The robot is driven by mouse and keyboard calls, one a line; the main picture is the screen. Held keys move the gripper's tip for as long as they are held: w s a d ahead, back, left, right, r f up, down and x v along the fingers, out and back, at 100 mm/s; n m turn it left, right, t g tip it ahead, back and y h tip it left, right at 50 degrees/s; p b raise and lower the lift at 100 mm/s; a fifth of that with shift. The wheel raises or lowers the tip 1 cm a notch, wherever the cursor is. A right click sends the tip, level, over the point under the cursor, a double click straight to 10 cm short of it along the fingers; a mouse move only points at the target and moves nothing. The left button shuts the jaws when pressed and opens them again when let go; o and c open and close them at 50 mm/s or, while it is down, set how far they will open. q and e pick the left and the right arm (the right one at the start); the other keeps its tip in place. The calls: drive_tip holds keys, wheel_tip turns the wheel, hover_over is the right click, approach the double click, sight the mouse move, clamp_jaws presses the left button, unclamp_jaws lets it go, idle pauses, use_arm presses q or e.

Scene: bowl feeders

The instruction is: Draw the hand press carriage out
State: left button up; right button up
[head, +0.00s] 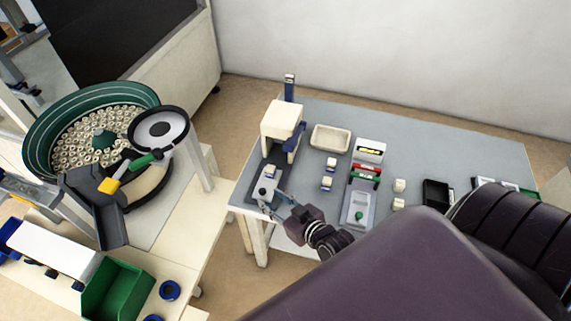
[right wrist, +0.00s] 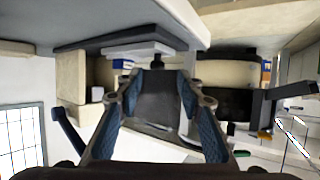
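The hand press (head: 281,120) stands at the left end of the grey table, with a cream body and a blue lever (head: 292,140). Its dark base reaches toward the near edge, and the light carriage (head: 268,171) lies on it. In the right wrist view, the carriage (right wrist: 148,48) is a pale plate with a black knob (right wrist: 157,62) at its front. My right gripper (head: 275,195) is at the front end of the base. Its fingers (right wrist: 157,88) are apart, with the knob just ahead of and between the tips, apparently untouched. My left gripper is out of view.
A cream tray (head: 331,137), small white-and-blue blocks (head: 327,183) and a grey-green fixture (head: 357,206) lie right of the press. A green bowl feeder (head: 58,122) stands on the left bench. A green bin (head: 117,291) is at lower left.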

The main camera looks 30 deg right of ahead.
drive_tip(key=a+v, duration=0.1)
drive_tip(key=v, duration=0.7)
drive_tip(key=shift+s+d, duration=0.25)
drive_tip(key=shift+d, duration=0.25)
drive_tip(key=shift+a, duration=0.1)
drive_tip(key=s+a+n+g, duration=0.1)
drive_tip(key=s+a+g, duration=0.2)
drive_tip(key=a+g, duration=0.2)
drive_tip(key=s+r+g+h, duration=0.1)
drive_tip(key=s+r+g, duration=0.3)
drive_tip(key=s, duration=0.5)
wheel_tip(320, 180, down, 28)
drive_tip(key=s+g+b, duration=0.1)
drive_tip(key=s+g, duration=0.1)
drive_tip(key=s+d+f, duration=0.2)
drive_tip(key=s+f, duration=0.6)
drive_tip(key=f, duration=0.1)
drive_tip(key=s+d+f+g+b, duration=0.1)
drive_tip(key=s+d+f, duration=0.1)
drive_tip(key=s+f, duration=0.7)
drive_tip(key=shift+s+h, duration=0.25)
drive_tip(key=shift+h, duration=0.05)
